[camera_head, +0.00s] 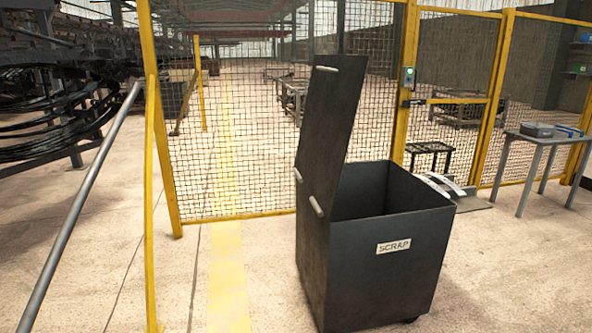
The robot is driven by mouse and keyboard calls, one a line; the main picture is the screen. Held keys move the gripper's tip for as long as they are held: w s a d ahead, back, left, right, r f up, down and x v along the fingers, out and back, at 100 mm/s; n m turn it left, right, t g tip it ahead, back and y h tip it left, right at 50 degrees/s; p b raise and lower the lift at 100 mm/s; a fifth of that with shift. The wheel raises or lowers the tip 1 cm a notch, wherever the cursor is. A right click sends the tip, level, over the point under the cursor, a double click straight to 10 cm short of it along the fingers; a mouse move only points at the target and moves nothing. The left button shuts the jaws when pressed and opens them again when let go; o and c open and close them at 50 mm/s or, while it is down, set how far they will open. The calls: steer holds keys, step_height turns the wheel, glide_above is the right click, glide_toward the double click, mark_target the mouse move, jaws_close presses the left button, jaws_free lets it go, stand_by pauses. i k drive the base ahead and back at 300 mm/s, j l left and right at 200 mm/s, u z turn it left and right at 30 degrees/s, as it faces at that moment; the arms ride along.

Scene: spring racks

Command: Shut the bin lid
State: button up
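The dark grey bin (390,265) stands on the floor right of centre, with a white label reading SCRAP on its front. Its lid (326,125) is open and stands nearly upright along the bin's left side, leaning slightly to the right at the top. Pale hinge-like pieces show at the lid's lower left, and a small pale piece sits at its top edge. The bin's opening is uncovered and its inside is dark; its bottom is hidden. My gripper is not in view.
A yellow-framed mesh fence (240,120) runs behind the bin. A grey table (545,138) with small items stands at the right. Racks of dark springs (55,100) and a slanted grey pole (80,205) are at the left.

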mark_target(335, 83)
steer(key=i+l+z, duration=0.1)
steer(key=i, duration=0.3)
steer(key=i+l+z, duration=0.1)
steer(key=i, duration=0.25)
steer(key=i+j, duration=0.4)
steer(key=i, duration=0.25)
steer(key=i+j, duration=0.35)
steer(key=i, duration=0.3)
steer(key=i+j+z, duration=0.1)
steer(key=i+j, duration=0.3)
steer(key=i, duration=0.25)
steer(key=i+j, duration=0.4)
steer(key=i, duration=0.2)
